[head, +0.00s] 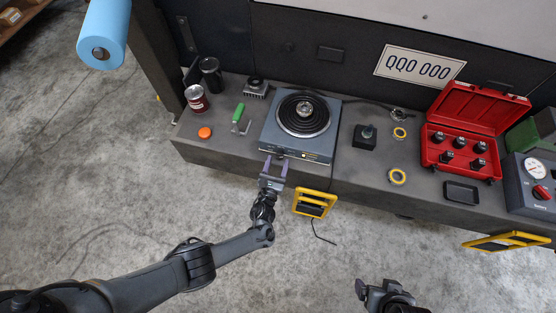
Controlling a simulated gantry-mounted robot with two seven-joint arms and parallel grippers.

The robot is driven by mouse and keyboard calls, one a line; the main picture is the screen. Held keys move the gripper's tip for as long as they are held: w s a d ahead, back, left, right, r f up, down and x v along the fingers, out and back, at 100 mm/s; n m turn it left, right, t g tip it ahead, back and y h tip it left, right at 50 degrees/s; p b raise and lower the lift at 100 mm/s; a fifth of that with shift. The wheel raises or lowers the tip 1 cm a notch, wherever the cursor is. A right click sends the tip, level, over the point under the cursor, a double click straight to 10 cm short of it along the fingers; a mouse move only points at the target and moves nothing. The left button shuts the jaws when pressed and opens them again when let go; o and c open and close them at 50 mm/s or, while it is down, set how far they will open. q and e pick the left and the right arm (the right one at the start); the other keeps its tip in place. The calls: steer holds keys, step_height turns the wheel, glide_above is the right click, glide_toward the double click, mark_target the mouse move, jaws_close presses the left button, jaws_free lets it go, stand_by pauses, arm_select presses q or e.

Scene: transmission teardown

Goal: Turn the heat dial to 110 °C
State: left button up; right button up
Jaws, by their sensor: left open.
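A grey-blue hot plate (271,131) with a dark coiled burner stands on the workbench, and a round metal part (304,110) sits on the burner. The heat dial (281,152) is a small dark knob on the front panel; its setting is too small to read. My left gripper (275,163) is open, its two purple-grey fingers pointing at the front panel, just in front of the dial. I cannot tell whether they touch it. My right gripper (376,290) is low in the view, over the floor and away from the bench; its jaws are not clear.
A green-handled tool (239,114), an orange cap (205,132) and a can (196,98) lie left of the hot plate. A yellow frame (315,203) hangs at the bench front.

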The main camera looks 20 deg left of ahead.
arm_select(q)
steer(key=s+d+p, duration=0.1)
steer(key=s+p, duration=0.2)
steer(key=s, duration=0.6)
steer(key=shift+s, duration=0.15)
steer(key=shift+d, duration=0.1)
